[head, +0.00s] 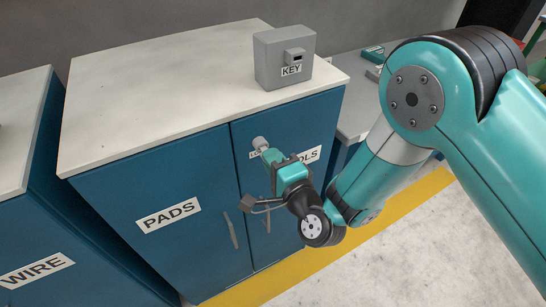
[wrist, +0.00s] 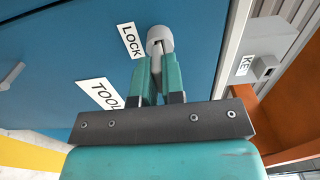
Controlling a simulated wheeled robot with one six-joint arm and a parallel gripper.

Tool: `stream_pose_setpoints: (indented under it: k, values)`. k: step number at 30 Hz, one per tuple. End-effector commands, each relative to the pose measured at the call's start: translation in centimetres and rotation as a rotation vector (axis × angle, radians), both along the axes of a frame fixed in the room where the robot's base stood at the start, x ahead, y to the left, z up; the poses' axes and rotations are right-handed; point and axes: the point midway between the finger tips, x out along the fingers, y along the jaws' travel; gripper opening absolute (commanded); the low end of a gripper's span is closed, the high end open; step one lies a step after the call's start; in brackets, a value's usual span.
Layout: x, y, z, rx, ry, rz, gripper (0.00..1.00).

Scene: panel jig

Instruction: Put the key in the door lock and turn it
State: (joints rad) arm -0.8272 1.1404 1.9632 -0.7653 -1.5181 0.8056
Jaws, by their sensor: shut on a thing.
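The lock (head: 259,143) is a round grey cylinder standing out from the upper part of the TOOLS door (head: 244,160), beside a LOCK label. It also shows in the wrist view (wrist: 165,33), at the top centre. My gripper (head: 270,156) is right in front of the lock, its two teal fingers (wrist: 157,68) pointing at it. It is shut on the grey key (wrist: 157,66), of which a little shows between the fingertips. The key reaches to the lock's face; I cannot tell how far it is inside. In the head view the fingers hide the key.
A grey box labelled KEY (head: 284,58) stands on the white cabinet top (head: 160,90). The PADS door (head: 150,235) is to the left, shut. Door handles (head: 231,231) stick out below. A bench (head: 350,115) is to the right. The floor at the front right is clear.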

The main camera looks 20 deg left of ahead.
Motion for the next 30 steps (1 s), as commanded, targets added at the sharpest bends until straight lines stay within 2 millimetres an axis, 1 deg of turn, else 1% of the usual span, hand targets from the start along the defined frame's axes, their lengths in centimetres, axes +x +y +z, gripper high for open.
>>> stream_pose_setpoints:
  k: [30]
  values:
    - [0.53, 0.61, 0.14, 0.001, 0.001, 0.0, 0.0]
